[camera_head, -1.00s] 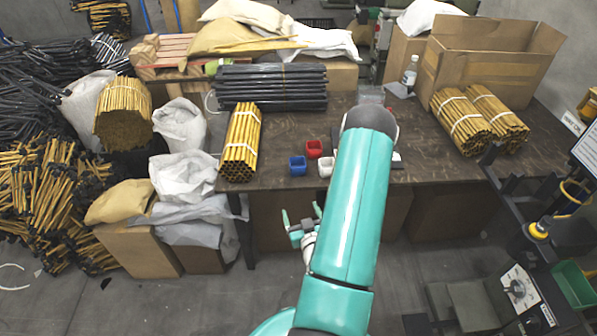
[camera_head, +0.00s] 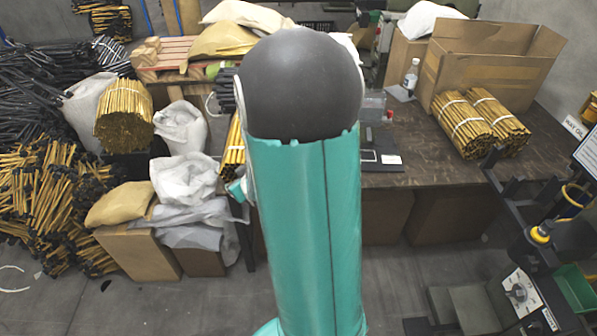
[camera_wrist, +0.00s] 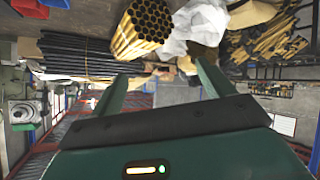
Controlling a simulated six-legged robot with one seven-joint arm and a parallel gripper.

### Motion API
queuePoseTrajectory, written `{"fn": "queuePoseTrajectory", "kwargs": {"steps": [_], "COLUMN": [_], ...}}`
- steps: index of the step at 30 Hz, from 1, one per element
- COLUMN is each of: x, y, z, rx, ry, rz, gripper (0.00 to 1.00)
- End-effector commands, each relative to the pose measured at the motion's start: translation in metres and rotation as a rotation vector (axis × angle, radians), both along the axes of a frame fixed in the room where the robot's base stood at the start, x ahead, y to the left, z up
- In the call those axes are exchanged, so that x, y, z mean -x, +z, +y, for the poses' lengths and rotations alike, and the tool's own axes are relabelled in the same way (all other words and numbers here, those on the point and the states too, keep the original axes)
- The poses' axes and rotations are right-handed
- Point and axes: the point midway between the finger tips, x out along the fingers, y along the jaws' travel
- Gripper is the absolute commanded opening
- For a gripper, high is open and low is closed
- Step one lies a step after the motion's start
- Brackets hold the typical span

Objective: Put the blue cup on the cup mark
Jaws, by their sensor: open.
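The blue cup is not visible in either current view; my arm covers the part of the table where it stood beside a red and a white cup in the earlier head view. I cannot make out the cup mark for certain. A dark flat panel (camera_head: 368,156) with a white card lies on the table right of my arm. My gripper (camera_wrist: 162,72) shows in the wrist view with its two green fingers apart and nothing between them. In the head view only a small teal piece of it shows at the left edge of my arm.
A bundle of yellow tubes (camera_wrist: 142,28) and black tubes (camera_wrist: 75,56) lie on the table. More yellow bundles (camera_head: 465,125), a cardboard box (camera_head: 480,65) and a clear bottle (camera_head: 411,76) are at the right. The table (camera_head: 440,170) is bare at its front right.

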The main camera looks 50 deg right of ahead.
Motion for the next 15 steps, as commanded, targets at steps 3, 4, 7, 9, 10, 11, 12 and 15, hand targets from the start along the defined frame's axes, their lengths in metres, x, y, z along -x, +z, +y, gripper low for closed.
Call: {"fn": "queuePoseTrajectory", "kwargs": {"steps": [3,4,7,9,10,11,12,15], "x": [-0.004,-0.003,0.002,0.009,0.013,0.017,0.023,0.041], "y": [0.036,0.044,0.069,0.086,0.093,0.1,0.109,0.13], "z": [0.031,0.039,0.066,0.085,0.094,0.103,0.114,0.144], "rx": [-0.011,-0.016,-0.039,-0.058,-0.066,-0.074,-0.087,-0.122], "ry": [0.02,0.023,0.032,0.037,0.041,0.045,0.05,0.065], "rz": [0.049,0.063,0.108,0.137,0.148,0.162,0.178,0.219], "gripper": [0.8,0.8,0.8,0.8,0.8,0.8,0.8,0.8]}}
